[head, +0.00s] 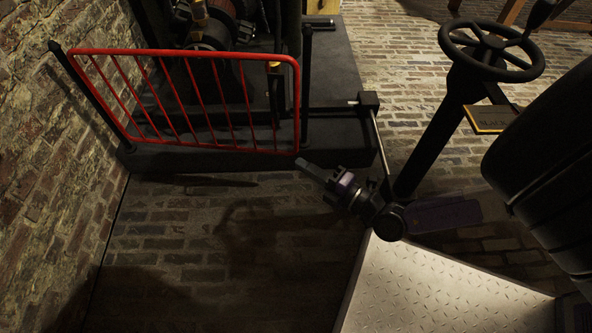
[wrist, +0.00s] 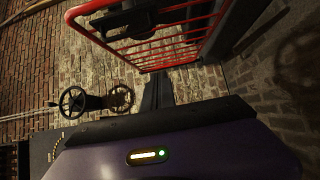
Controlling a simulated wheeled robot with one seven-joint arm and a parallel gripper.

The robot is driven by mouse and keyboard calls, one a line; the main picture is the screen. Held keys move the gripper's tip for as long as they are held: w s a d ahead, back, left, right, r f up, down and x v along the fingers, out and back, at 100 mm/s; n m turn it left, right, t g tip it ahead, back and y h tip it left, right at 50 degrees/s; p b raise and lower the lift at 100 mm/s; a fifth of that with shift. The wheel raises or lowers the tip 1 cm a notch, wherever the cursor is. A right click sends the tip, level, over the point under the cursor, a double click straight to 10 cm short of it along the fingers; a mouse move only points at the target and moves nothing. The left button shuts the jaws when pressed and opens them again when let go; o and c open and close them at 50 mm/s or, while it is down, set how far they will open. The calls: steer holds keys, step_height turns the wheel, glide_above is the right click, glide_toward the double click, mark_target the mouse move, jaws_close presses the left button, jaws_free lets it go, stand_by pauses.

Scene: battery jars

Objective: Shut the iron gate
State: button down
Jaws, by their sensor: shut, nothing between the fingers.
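The red barred iron gate (head: 200,140) stands in front of the dark machine in the head view. Its left end is at a black post (head: 95,100) by the brick wall. Its right end appears right beside another black post (head: 306,90); I cannot tell whether they touch. The gate also shows tilted across the top of the wrist view (wrist: 185,45). My gripper (head: 305,166) is shut and empty, just below the gate's lower right corner in the head view. I cannot tell whether it touches the gate.
A black handwheel (head: 491,50) on a slanted column stands at the right, also seen in the wrist view (wrist: 72,101). A dark plinth (head: 345,75) carries the machine.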

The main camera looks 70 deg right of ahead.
steer(key=s+d+r+m+g+h+p, duration=0.1)
steer(key=s+d+r+m+h+p, duration=0.25)
steer(key=s, duration=0.35)
steer(key=w+a+r+m+g+h+p, duration=0.1)
steer(key=w+r+m+g+h+p, duration=0.35)
steer(key=r+m+p, duration=0.55)
steer(key=w+a+r+m+g+h+p, duration=0.1)
steer(key=w+r+m+g+h+p, duration=0.2)
steer(key=w+r+m+g+p, duration=0.65)
steer(key=m+t+b, duration=0.4)
steer(key=m, duration=0.2)
glide_toward(289, 62)
steer(key=shift+y, duration=0.3)
steer(key=x, duration=0.7)
steer(key=shift+r, duration=0.3)
